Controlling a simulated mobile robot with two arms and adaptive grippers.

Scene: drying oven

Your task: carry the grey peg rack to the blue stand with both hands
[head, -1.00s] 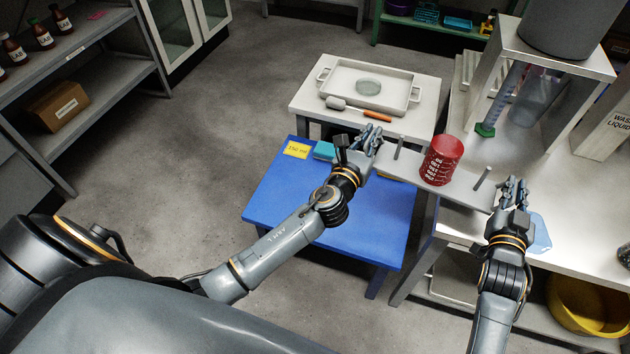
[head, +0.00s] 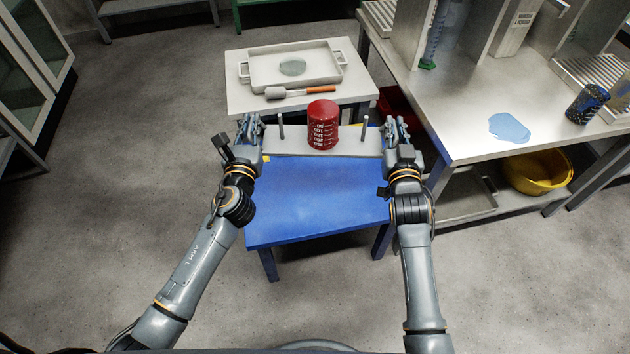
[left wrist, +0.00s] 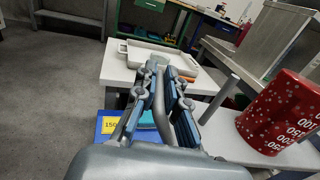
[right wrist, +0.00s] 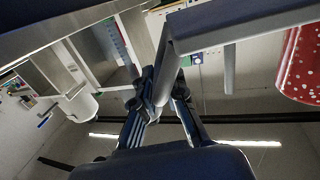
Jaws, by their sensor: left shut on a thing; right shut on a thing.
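The grey peg rack (head: 352,146) is a flat board with upright pegs, and a red beaker (head: 322,125) with white markings stands mouth down on it. My left gripper (head: 250,130) is shut on the rack's left end. My right gripper (head: 394,130) is shut on its right end. The rack looks level and covers the far part of the blue stand (head: 315,200) in the head view. In the left wrist view (left wrist: 165,88) the stand lies lower than the rack; the exact gap cannot be told.
At the right is a metal workbench (head: 450,130) with a blue puddle (head: 508,128). Open floor lies left of the stand.

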